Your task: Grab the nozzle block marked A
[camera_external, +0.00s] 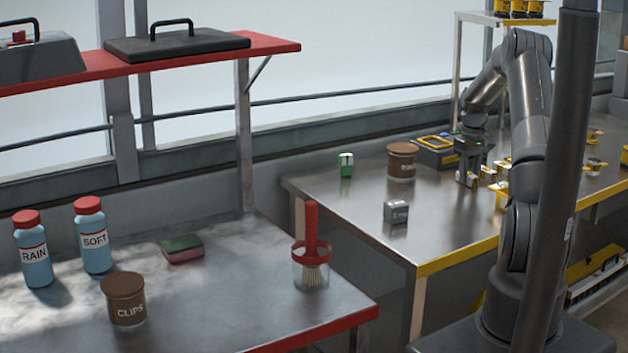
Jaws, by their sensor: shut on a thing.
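My gripper (468,176) is over the back part of the yellow-edged metal table (440,215). It points down and is shut on a small pale block (467,179), low at the table top. The fingers hide most of this block, and I cannot read any mark on it. Several similar small yellow and white blocks (501,187) lie to the right, partly hidden by my arm. No letter A is readable on any of them.
A yellow and dark grey box (436,153) and a brown tub (402,161) stand left of my gripper. A green item (346,165) and a grey labelled block (396,211) are further left. The table's front middle is clear. A red-edged table (215,300) holds bottles and tubs.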

